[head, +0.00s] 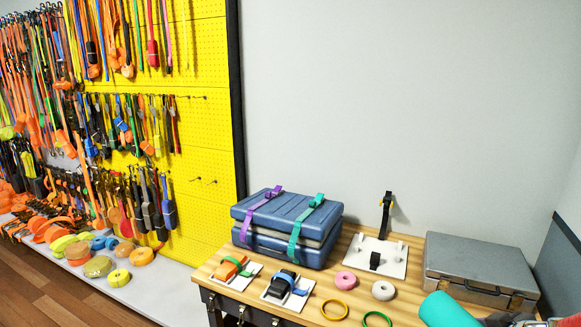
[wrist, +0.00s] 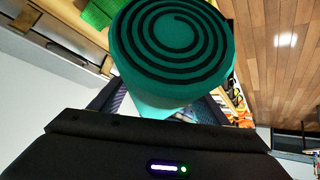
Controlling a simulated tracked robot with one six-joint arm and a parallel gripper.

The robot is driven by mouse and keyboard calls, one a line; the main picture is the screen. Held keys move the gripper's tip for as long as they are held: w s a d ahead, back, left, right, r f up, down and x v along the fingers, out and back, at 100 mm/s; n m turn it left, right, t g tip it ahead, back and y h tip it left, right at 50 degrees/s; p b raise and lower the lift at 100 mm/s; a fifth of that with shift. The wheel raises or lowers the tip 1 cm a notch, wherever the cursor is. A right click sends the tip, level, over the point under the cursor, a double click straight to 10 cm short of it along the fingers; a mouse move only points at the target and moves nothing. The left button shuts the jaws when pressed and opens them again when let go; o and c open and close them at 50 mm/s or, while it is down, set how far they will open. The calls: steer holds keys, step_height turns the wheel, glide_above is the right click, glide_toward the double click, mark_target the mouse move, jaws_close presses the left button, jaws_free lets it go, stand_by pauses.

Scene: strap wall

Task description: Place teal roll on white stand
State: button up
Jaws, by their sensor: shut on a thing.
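The teal roll (head: 447,310) is at the bottom right of the head view, in front of the table's right part and partly cut off by the lower edge. In the wrist view the teal roll (wrist: 172,45) shows its spiral end, and my gripper (wrist: 165,103) is shut on it. The fingertips are mostly hidden behind the roll. The white stand (head: 352,258) is a white plate with small white pegs, a black block and a tall black upright, at the table's back. The roll is apart from it, nearer the camera and to its right.
A grey metal case (head: 480,262) lies right of the stand. Blue stacked cases (head: 285,228) with straps stand to its left. Pink (head: 346,281) and white (head: 383,290) rolls, plus yellow (head: 334,309) and green (head: 377,319) rings, lie in front on the wooden table (head: 300,318).

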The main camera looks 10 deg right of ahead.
steer(key=w+a+f, duration=0.1)
steer(key=w+a, duration=1)
steer(key=a, duration=0.3)
steer(key=w+a+f+m+h, duration=0.1)
steer(key=w+a, duration=0.9)
steer(key=a, duration=0.3)
steer(key=shift+w+a, duration=0.35)
steer(key=shift+w, duration=0.05)
steer(key=shift+s+a+f, duration=0.1)
stand_by(1.5)
